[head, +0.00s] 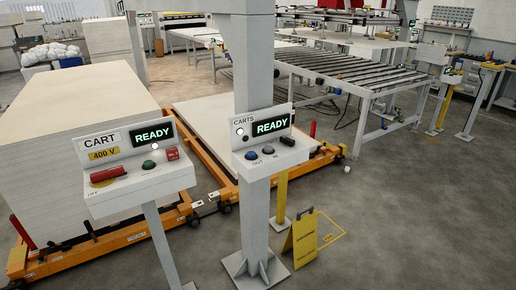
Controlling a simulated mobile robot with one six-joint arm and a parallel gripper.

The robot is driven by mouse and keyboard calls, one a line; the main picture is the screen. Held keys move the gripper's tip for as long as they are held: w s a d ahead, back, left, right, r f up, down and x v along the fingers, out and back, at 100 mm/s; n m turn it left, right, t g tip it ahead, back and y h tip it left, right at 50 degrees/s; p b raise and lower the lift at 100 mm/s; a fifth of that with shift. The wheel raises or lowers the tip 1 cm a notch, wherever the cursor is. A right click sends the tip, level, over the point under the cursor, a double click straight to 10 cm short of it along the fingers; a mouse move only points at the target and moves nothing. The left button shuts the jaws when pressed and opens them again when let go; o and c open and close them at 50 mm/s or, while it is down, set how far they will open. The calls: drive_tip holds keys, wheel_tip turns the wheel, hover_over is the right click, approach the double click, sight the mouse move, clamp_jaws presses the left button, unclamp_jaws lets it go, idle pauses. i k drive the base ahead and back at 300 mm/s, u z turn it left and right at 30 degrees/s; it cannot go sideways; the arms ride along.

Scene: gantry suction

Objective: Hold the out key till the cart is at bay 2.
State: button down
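A grey console marked CARTS (262,160) stands on a post in the middle, its green display reading READY. It bears a blue key (251,155) and a darker key (267,150) to its right; the small labels are too blurred to tell which is the out key. Behind it is an orange cart (328,151) with a pale board (205,118) on it. Another orange cart (100,246) at the left carries a tall stack of pale boards (75,140). No bay 2 mark is readable. My gripper is not in view.
A grey column (254,60) rises behind the CARTS console. A yellow floor sign (301,238) stands at its right. Floor at the right front is clear.

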sight(250, 154)
drive_tip(key=z, duration=0.4)
drive_tip(key=k, duration=0.6)
drive_tip(key=u, duration=2.1)
drive_tip(key=i, duration=1)
drive_tip(key=u, duration=0.05)
